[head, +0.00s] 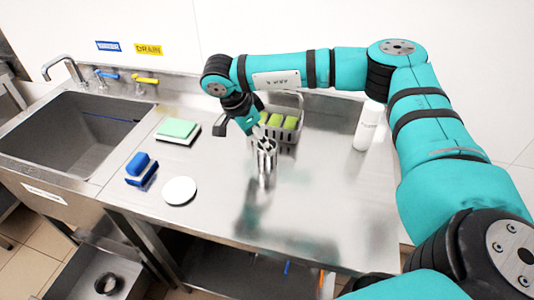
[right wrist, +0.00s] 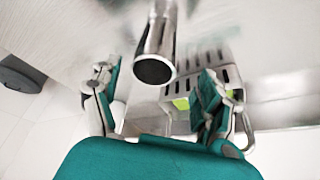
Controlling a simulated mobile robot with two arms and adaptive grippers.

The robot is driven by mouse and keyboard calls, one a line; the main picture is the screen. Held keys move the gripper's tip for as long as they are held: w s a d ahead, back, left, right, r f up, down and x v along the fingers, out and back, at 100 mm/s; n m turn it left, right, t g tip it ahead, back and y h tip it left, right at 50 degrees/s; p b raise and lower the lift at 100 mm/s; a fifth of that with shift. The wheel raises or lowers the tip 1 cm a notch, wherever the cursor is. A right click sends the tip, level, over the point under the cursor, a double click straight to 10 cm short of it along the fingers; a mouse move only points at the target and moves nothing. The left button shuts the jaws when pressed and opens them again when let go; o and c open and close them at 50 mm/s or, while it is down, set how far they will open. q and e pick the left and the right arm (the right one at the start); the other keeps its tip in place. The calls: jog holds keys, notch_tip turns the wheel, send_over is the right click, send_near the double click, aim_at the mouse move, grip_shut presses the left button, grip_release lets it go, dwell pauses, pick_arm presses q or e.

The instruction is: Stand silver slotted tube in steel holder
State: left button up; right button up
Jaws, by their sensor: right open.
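A shiny steel cylinder, the holder (head: 266,160), stands upright on the counter near the middle of the head view. A silver piece with dark and bright stripes, seemingly the slotted tube (head: 261,143), shows at its mouth, leaning slightly; how deep it sits I cannot tell. My right gripper (head: 242,124) is open, just above and left of it. In the right wrist view a silver cylinder with a dark round end (right wrist: 155,70) lies beyond the open fingers, apart from both; whether it is tube or holder is unclear. My left gripper is not in view.
A grey slotted basket (head: 288,133) with green-yellow items stands right behind the holder. A white bottle (head: 367,126) is to the right. The front right counter is clear.

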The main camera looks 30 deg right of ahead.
aim_at(267, 157)
jog(key=x, duration=0.1)
jog(key=p+x, duration=0.1)
jog(key=x, duration=0.1)
jog(key=p+x, duration=0.1)
jog(key=shift+s+d+f, duration=0.1)
jog(key=shift+s+f, duration=0.3)
jog(key=shift+s, duration=0.05)
jog(key=shift+f, duration=0.3)
jog(key=c, duration=1.4)
jog(key=shift+r, duration=0.1)
jog(key=shift+c, duration=0.2)
